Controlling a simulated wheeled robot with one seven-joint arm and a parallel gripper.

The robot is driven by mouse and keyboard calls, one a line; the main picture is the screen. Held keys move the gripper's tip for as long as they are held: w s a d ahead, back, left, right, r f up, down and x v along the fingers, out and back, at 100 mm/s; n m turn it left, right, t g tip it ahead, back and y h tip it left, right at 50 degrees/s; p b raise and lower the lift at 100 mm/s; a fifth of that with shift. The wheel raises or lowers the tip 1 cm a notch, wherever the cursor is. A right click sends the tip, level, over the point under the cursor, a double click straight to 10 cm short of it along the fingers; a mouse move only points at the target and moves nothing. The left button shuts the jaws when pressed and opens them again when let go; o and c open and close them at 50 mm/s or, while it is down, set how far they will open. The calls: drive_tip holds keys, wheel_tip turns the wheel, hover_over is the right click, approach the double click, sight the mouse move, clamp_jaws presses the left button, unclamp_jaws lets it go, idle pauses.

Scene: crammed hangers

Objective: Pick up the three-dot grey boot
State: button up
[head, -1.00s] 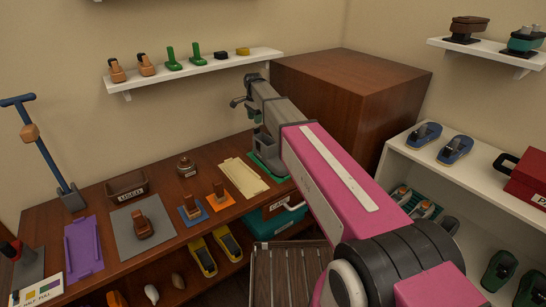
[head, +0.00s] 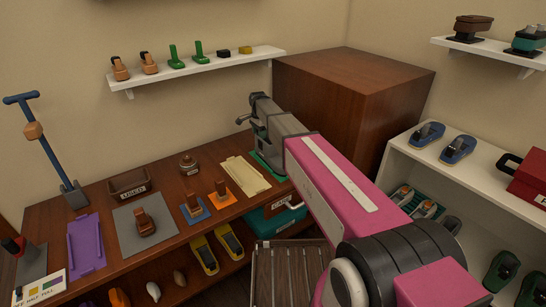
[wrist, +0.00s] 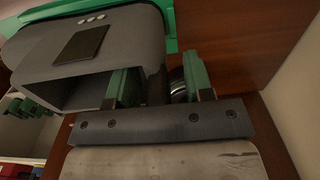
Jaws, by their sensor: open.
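The grey boot (wrist: 128,42) fills the upper left of the wrist view. It has three pale dots, a dark square patch on its face and a hollow open end toward me. My gripper (wrist: 160,82) is open, with two green fingertips close to the boot. The left fingertip appears to be at the hollow end and the right one beyond the boot's right wall; I cannot tell whether either touches. In the head view my arm's end covers most of the boot's place by the green mat (head: 258,163) at the bench's right end.
A cream mat (head: 243,178) lies left of the green mat. A large brown wooden box (head: 345,85) stands behind and right of my arm. A white shelf unit (head: 405,150) is at the right. Several small items stand on the wall shelf (head: 200,68).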

clamp_jaws()
drive_tip(key=shift+r, duration=0.1)
